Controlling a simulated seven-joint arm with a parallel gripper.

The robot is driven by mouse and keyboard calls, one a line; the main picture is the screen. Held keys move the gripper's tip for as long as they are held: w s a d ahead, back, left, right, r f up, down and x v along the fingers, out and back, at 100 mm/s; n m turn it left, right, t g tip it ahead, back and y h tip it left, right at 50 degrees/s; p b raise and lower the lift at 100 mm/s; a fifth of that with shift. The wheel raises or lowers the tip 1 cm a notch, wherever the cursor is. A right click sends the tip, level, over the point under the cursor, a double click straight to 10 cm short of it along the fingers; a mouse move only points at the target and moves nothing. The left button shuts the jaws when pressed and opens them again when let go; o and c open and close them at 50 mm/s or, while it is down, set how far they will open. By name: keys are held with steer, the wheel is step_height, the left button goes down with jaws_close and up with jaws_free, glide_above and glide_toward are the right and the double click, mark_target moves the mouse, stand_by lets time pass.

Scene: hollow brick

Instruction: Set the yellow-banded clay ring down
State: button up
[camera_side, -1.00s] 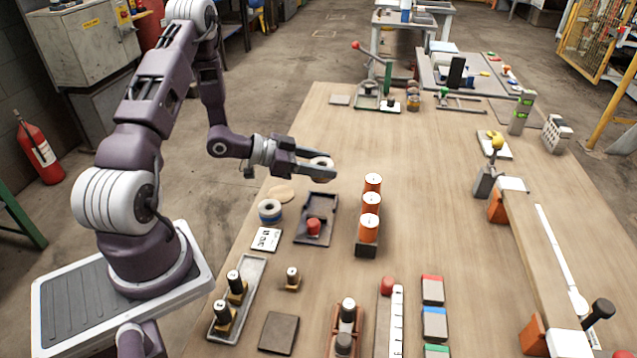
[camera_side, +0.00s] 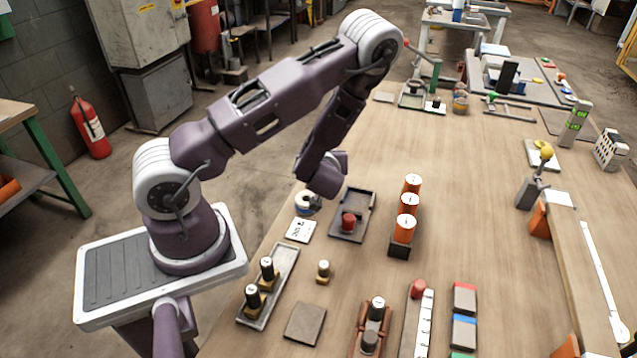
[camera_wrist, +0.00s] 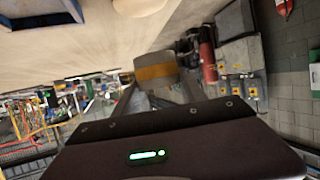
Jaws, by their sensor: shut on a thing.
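In the wrist view, my gripper (camera_wrist: 157,82) is shut on the yellow-banded clay ring (camera_wrist: 155,72). The ring is pale with a wide yellow-orange band and shows edge-on between the fingers. It is seen against the table edge and the floor beyond; its height above the table cannot be told. In the side view, my gripper and this ring are hidden behind my arm. A blue-banded ring (camera_side: 308,207) sits on the table near my wrist, partly covered by it.
A dark tray with a red piece (camera_side: 348,222) and a row of orange cylinders (camera_side: 407,205) stand to the right of my wrist. A white card (camera_side: 300,230) lies in front. A pale round disc (camera_wrist: 138,6) shows at the top of the wrist view. The table's middle right is fairly clear.

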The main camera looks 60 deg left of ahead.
step_height(320, 180, down, 7)
stand_by(0.3)
steer(key=shift+f, duration=0.1)
steer(key=o, duration=1.5)
